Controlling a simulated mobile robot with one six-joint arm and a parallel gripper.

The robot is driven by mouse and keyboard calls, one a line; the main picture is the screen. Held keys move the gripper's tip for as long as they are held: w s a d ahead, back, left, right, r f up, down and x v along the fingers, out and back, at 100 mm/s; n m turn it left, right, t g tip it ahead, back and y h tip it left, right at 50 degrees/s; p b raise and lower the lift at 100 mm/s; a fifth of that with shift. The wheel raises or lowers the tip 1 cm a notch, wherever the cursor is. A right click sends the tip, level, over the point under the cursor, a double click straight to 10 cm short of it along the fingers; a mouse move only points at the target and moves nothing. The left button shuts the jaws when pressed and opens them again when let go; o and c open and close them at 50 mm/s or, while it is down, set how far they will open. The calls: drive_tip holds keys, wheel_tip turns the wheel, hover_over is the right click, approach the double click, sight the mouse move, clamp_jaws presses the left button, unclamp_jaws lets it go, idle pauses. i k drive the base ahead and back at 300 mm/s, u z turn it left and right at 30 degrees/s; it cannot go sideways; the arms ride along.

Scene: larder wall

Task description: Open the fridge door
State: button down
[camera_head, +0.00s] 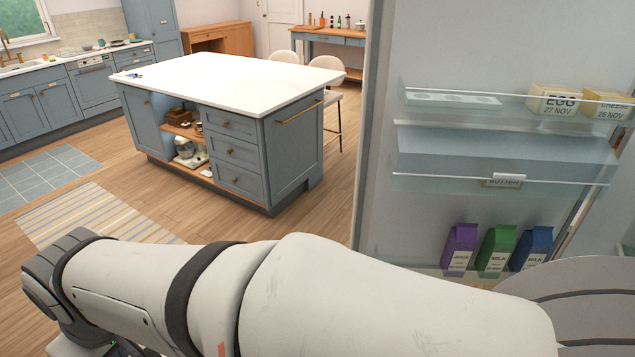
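The fridge door (470,55) stands open at the right, with its pale inner face and clear shelves turned toward the camera. Its left edge runs from the top of the picture down behind my arm. The upper shelf holds a clear egg tray (452,98) and boxes labelled egg (557,102) and cheese (606,104). A butter label (502,181) is on the middle compartment. Purple (460,247), green (497,250) and blue (532,247) cartons stand on the bottom shelf. My arm crosses the foreground; my gripper is out of view. The door's handle is not visible.
A blue island (290,140) with a white top (228,80) stands left of the door. White chairs (328,64) are behind it. Rugs (90,215) lie on the wooden floor at left. Floor (325,215) is clear between island and door.

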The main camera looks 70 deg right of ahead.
sight(446, 83)
drive_tip(key=z, duration=2.1)
drive_tip(key=i, duration=0.7)
drive_tip(key=u, duration=0.15)
drive_tip(key=k, duration=0.55)
drive_tip(key=z, duration=0.1)
